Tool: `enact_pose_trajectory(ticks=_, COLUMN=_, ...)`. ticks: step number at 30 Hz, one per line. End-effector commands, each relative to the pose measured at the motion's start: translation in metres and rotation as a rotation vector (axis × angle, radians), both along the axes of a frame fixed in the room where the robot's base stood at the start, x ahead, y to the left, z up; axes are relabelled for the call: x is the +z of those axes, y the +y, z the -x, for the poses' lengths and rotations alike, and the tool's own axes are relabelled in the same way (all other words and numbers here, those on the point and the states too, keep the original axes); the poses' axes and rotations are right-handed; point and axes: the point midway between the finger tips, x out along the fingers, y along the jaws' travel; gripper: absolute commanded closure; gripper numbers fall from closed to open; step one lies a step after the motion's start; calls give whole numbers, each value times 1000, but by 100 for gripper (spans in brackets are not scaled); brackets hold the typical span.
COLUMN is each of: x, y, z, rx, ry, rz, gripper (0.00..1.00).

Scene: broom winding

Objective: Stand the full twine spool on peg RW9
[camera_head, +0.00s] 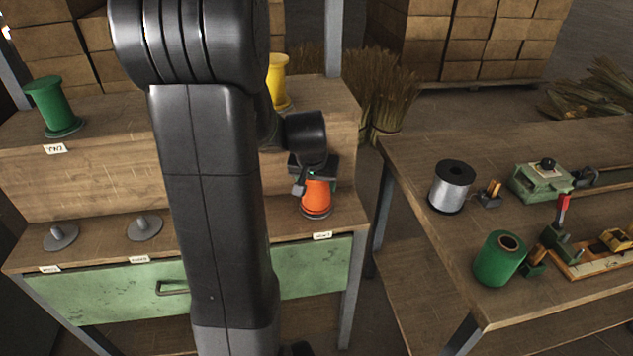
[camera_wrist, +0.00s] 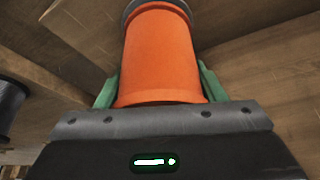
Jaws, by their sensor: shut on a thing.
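An orange spool (camera_head: 317,195) stands upright at the right end of the lower shelf of the left bench. A round grey base (camera_head: 317,213) shows under it; whether the spool fully rests on it I cannot tell. My gripper (camera_head: 316,176) is shut on this spool near its upper end. In the wrist view the orange spool (camera_wrist: 158,55) fills the space between the green fingers, with a grey rim at its far end. A white label (camera_head: 322,236) is on the shelf edge in front of it; its text is too small to read.
Two empty grey pegs (camera_head: 144,228) stand left on the lower shelf. A green spool (camera_head: 53,107) and a yellow spool (camera_head: 278,82) stand on the upper shelf. The right table (camera_head: 425,150) holds a silver spool (camera_head: 451,187), another green spool (camera_head: 499,259) and winding tools.

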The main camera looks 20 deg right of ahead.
Motion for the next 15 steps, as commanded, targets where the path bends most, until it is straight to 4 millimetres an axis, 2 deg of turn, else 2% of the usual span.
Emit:
enact_pose_trajectory(ticks=12, x=-10, y=0, z=0, rx=0, ry=0, rz=0, gripper=60)
enact_pose_trajectory(ticks=13, x=-9, y=0, z=0, rx=0, ry=0, rz=0, gripper=33)
enact_pose_trajectory(ticks=14, x=-8, y=0, z=0, rx=0, ry=0, rz=0, gripper=28)
enact_pose_trajectory(ticks=15, x=-8, y=0, z=0, rx=0, ry=0, rz=0, gripper=28)
